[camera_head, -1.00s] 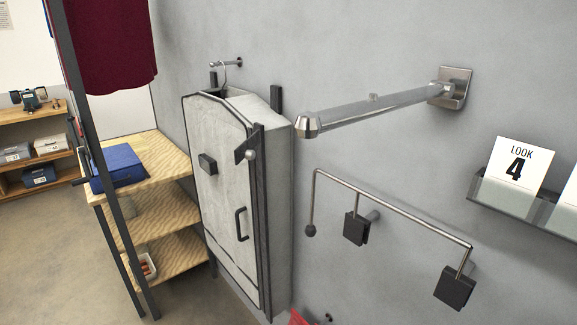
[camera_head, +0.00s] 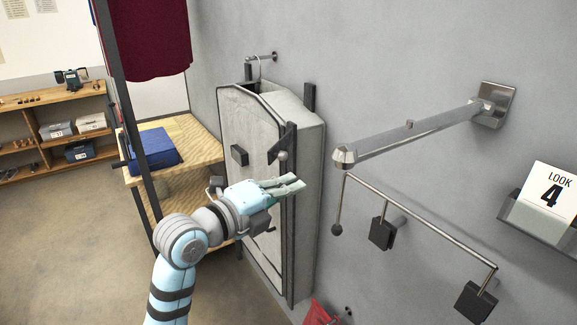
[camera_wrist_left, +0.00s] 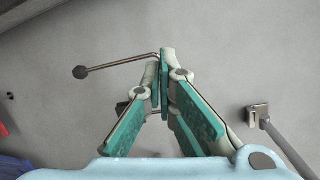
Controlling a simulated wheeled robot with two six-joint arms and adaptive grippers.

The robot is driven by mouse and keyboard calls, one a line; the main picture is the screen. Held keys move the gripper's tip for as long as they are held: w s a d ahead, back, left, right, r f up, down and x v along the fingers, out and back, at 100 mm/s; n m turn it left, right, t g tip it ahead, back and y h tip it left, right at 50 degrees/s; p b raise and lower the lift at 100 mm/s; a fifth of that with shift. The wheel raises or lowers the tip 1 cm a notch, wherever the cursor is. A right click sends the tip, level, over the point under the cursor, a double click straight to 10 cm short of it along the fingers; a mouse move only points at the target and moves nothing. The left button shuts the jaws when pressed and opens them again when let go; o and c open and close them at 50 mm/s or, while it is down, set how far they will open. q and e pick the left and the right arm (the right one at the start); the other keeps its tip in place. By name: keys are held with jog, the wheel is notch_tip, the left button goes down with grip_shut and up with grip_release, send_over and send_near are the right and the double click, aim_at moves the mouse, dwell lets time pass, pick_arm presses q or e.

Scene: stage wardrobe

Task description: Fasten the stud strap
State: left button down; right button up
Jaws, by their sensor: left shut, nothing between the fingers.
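A pale grey garment bag (camera_head: 245,125) with dark edging hangs from a wall hook. A short dark strap (camera_head: 281,142) slants at the bag's right front edge. A round pale stud (camera_head: 283,156) shows at the strap's lower end; I cannot tell whether they are joined. My left gripper (camera_head: 302,184) is shut and empty, its fingertips just below and right of the stud in the picture, covering part of the bag's front. In the left wrist view its closed fingers (camera_wrist_left: 166,62) show against the wall, with no strap or stud visible. My right gripper is out of view.
A thick metal wall bar (camera_head: 415,132) and a thin rail (camera_head: 420,213) with dark clips (camera_head: 381,233) jut out right of the bag. A wooden shelf unit (camera_head: 192,137) with a blue folded item (camera_head: 152,149) and a dark post (camera_head: 125,110) stand left.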

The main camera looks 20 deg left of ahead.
pick_arm(q)
jog(key=w, duration=0.1)
jog(key=w+a+p, duration=0.1)
jog(key=w, duration=0.1)
jog(key=w+p, duration=0.1)
jog(key=w, duration=0.1)
jog(key=shift+a+r, duration=0.35)
jog(key=shift+d, duration=0.2)
